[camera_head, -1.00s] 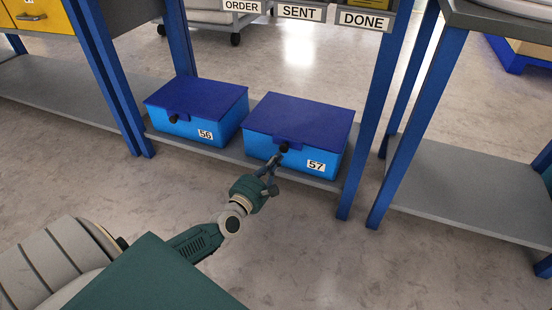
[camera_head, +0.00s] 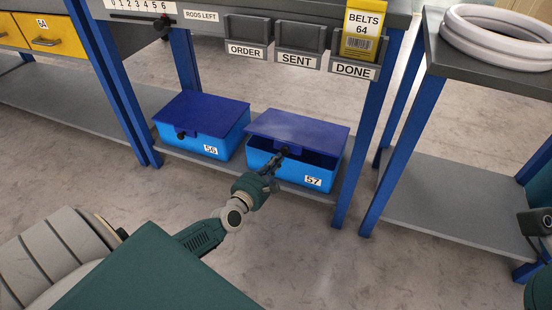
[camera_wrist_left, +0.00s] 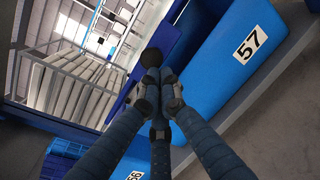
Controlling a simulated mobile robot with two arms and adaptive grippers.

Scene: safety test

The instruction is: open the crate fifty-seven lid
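Crate fifty-seven (camera_head: 285,170) is bright blue with a "57" label and sits on the lower shelf. Its dark blue lid (camera_head: 300,129) is partly raised at the front, with a dark gap between lid and crate. The lid's black knob (camera_head: 285,150) is at the front edge. My left gripper (camera_head: 276,160) is at the knob, its fingers closed together on it. In the left wrist view the gripper (camera_wrist_left: 152,77) meets the black knob (camera_wrist_left: 152,57), and the crate's blue front (camera_wrist_left: 215,65) lies to the right. My right gripper's fingers are out of view.
Crate fifty-six (camera_head: 190,142), lid shut, stands to the left on the same shelf (camera_head: 330,197). Blue table legs (camera_head: 352,185) flank the shelf. Above hang ORDER, SENT and DONE bins (camera_head: 298,40), with a yellow BELTS box (camera_head: 363,30). The floor in front is clear.

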